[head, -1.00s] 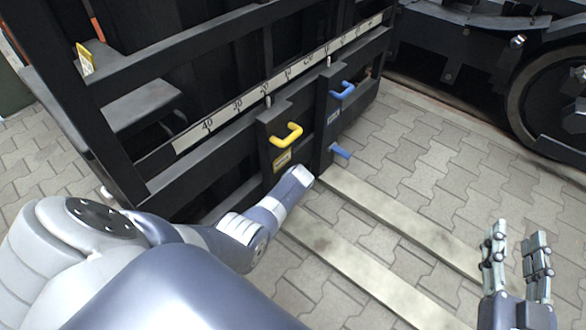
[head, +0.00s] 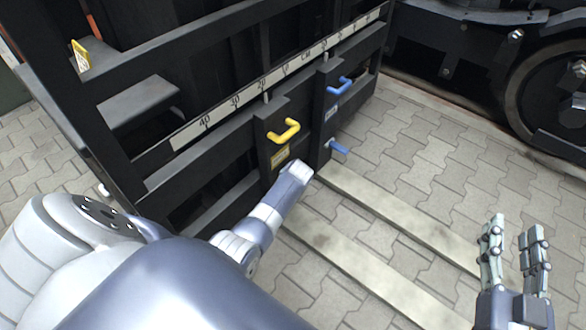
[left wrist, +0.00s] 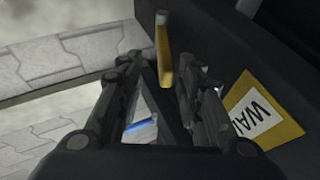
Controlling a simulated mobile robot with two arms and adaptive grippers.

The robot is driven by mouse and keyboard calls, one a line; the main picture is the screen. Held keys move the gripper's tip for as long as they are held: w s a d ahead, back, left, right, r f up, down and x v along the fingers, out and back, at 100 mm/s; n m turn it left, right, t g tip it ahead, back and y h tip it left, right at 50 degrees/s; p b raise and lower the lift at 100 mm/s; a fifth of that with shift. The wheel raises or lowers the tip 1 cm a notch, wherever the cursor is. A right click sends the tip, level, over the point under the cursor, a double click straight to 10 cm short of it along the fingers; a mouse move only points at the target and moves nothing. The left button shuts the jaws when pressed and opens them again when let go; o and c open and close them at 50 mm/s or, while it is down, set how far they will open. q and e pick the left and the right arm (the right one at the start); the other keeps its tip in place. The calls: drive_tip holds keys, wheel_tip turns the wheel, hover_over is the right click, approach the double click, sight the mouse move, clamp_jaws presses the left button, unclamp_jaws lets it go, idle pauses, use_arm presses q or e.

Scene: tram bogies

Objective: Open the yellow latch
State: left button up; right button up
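The yellow latch (head: 284,132) is a bent yellow handle on a black upright of the dark frame. It also shows in the left wrist view (left wrist: 163,50), between and just beyond the tips of my left gripper (left wrist: 160,65). The two dark fingers stand apart, with a gap on each side of the latch, so they look open around it; contact cannot be made out. In the head view the left arm ends just below the latch and its fingers are not distinct. My right gripper (head: 515,240) is open and empty over the paving at the right.
A blue handle (head: 340,85) and a lower blue lever (head: 338,148) sit on the neighbouring upright. A yellow label (left wrist: 262,108) is beside the left fingers. A white numbered scale (head: 236,101) runs along the frame. Pale beams (head: 400,220) extend over open paving. A wheel (head: 560,95) stands at upper right.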

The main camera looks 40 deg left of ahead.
use_arm(q)
drive_tip(key=v, duration=0.8)
drive_tip(key=shift+s+r, duration=0.15)
drive_tip(key=shift+r, duration=0.05)
drive_tip(key=shift+d, duration=0.15)
